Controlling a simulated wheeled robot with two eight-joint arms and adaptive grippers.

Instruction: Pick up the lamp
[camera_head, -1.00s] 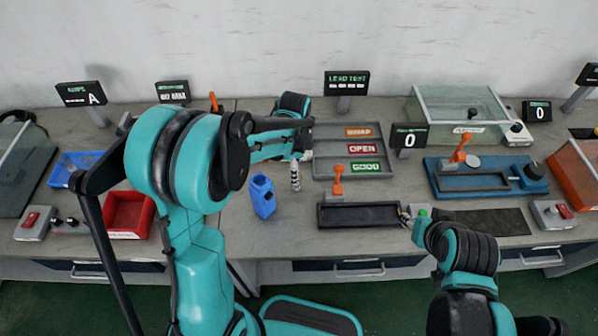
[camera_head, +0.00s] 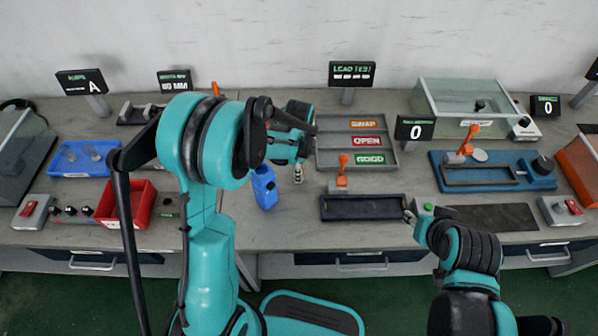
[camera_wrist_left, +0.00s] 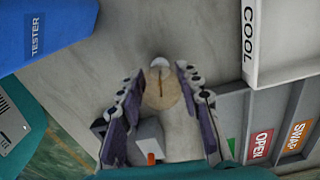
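In the left wrist view, a round, tan, see-through thing with a small white tip (camera_wrist_left: 160,88), which looks like the lamp, is above the grey bench between my left gripper's fingertips (camera_wrist_left: 159,78). The fingers stand apart on either side of it; I cannot tell whether they touch it. In the head view my left gripper (camera_head: 298,173) points down at the bench, right of the blue tester (camera_head: 264,188). The lamp cannot be made out there. My right gripper (camera_head: 409,216) is small at the right end of the black tray, its fingers unclear.
The grey sorting tray (camera_head: 325,158) with SWAP, OPEN and GOOD labels lies to the right. A black tray (camera_head: 362,216) with an orange lever is in front of it. In the left wrist view a white wall marked COOL (camera_wrist_left: 250,50) is close on the right.

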